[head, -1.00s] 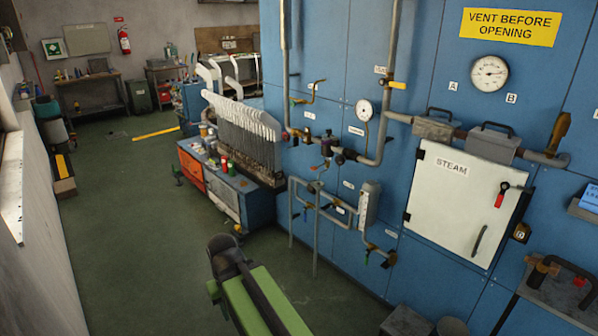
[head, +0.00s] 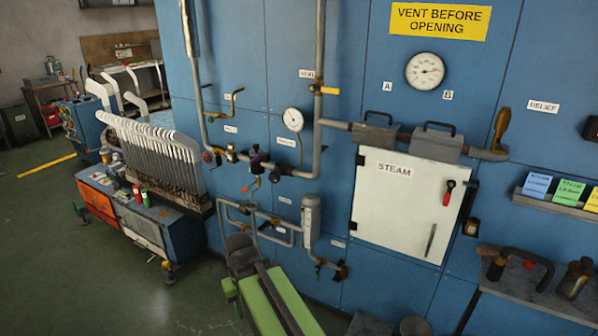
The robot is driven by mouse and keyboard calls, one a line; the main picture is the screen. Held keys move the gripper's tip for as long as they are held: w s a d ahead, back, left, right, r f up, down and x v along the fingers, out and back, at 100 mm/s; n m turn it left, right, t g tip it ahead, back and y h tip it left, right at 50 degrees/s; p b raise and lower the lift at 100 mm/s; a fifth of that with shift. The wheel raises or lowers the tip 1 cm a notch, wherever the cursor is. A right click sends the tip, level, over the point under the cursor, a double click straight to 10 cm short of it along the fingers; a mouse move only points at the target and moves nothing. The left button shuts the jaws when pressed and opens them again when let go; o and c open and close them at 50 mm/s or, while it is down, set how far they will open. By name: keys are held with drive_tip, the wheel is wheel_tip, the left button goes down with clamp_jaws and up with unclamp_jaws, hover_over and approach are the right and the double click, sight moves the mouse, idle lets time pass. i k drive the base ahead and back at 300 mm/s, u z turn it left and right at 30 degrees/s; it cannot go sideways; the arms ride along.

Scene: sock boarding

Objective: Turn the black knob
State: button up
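A small black knob (head: 275,177) sits on the horizontal pipe run on the blue panel wall, left of the steam door and below a round gauge. A dark, purplish valve knob (head: 257,158) is close to its upper left. Both are small, and I cannot tell for sure which one is the task's knob. My green arm link with its dark joint shows at the bottom centre, in front of and below these pipes and apart from the knobs. No gripper fingers show in the head view.
A white steam door (head: 405,205) with a red-handled latch (head: 449,193) is to the right. A gauge (head: 424,71) is above it. Lower pipes (head: 270,230) stand out from the wall.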

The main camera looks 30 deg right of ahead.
sight(274, 178)
drive_tip(key=z, duration=0.15)
drive_tip(key=i, duration=1.35)
drive_tip(key=u, duration=0.7)
